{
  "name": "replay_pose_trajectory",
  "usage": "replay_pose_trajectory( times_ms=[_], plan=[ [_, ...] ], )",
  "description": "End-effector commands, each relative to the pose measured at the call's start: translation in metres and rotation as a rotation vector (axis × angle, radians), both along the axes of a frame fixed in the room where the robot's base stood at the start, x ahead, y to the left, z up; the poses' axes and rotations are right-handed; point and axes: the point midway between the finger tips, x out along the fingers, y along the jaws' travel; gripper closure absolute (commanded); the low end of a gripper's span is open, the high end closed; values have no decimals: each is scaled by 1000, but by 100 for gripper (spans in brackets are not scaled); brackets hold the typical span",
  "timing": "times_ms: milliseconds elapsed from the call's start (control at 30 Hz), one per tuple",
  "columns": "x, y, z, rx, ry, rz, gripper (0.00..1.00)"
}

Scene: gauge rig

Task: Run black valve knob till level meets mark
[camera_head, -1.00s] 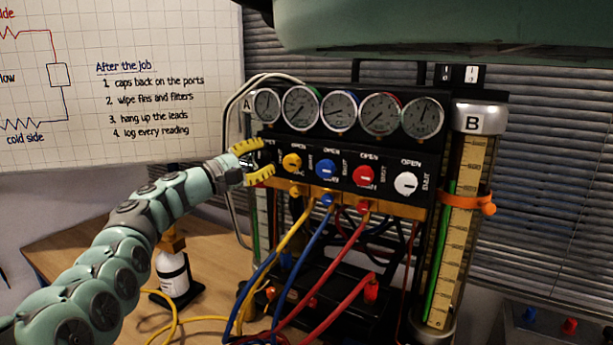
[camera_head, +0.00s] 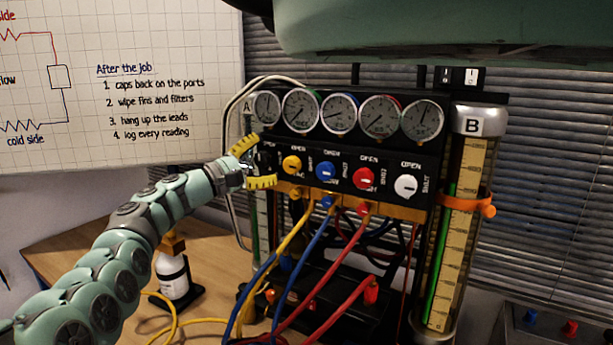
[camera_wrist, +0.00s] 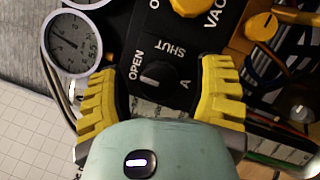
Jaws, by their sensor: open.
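The black valve knob (camera_wrist: 158,76), with a white pointer line, sits on the black panel beside the words OPEN and SHUT and the letter A in the wrist view. My gripper (camera_wrist: 162,98) is open, with one yellow finger on each side of the knob. Contact cannot be told. In the head view my gripper (camera_head: 253,163) is at the panel's left end and largely hides the knob. Tube B (camera_head: 473,230) at the right has a green column (camera_head: 439,255) reaching slightly above its orange collar (camera_head: 468,204). Tube A is mostly hidden at the left; its level and mark cannot be read.
Yellow (camera_head: 292,164), blue (camera_head: 326,170), red (camera_head: 364,178) and white (camera_head: 406,186) knobs line the panel below several gauges (camera_head: 339,113). Coloured hoses (camera_head: 332,258) hang below. A white bottle (camera_head: 173,274) stands on the wooden table (camera_head: 100,255).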

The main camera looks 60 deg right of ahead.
Motion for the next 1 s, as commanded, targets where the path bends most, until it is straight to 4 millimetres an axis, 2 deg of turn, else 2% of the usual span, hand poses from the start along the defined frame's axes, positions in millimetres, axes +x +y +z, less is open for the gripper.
replay_pose_trajectory(
  times_ms=[167,700,1000],
  plan=[
    [6,13,-3,-2,1,5,34],
    [30,100,-18,-2,0,8,34],
    [33,114,-22,1,2,3,34]
  ],
)
